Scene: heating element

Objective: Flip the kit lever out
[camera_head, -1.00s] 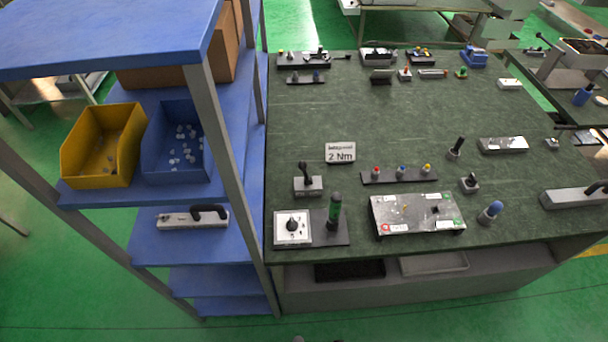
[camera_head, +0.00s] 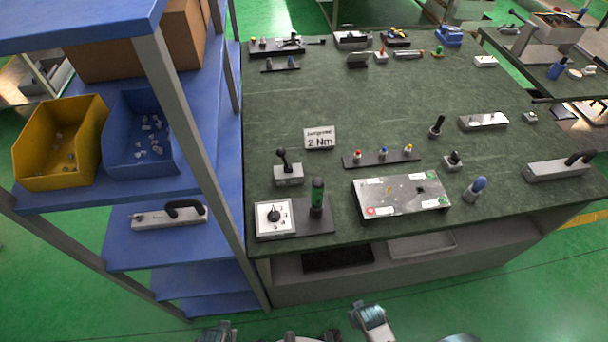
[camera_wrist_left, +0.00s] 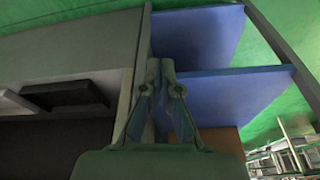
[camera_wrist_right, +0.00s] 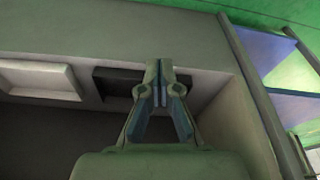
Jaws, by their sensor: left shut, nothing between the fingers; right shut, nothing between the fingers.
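Several lever-like parts are in the head view, and I cannot tell which is the kit lever. A small grey box with an upright black lever (camera_head: 288,170) stands at the table's near left. A long grey box with a black handle (camera_head: 168,216) lies on the rack's middle shelf. Another long grey box with a black handle (camera_head: 560,168) lies at the table's right edge. My left gripper (camera_wrist_left: 160,65) is shut and empty, below table height by the rack. My right gripper (camera_wrist_right: 159,65) is shut and empty, in front of the table's lower shelf. Neither touches any of these parts.
The blue rack (camera_head: 235,170) stands against the left of the green table (camera_head: 400,100). Yellow (camera_head: 60,150) and blue (camera_head: 140,140) bins sit on it. A white control unit (camera_head: 274,217) and a silver plate (camera_head: 400,194) stand near the front edge.

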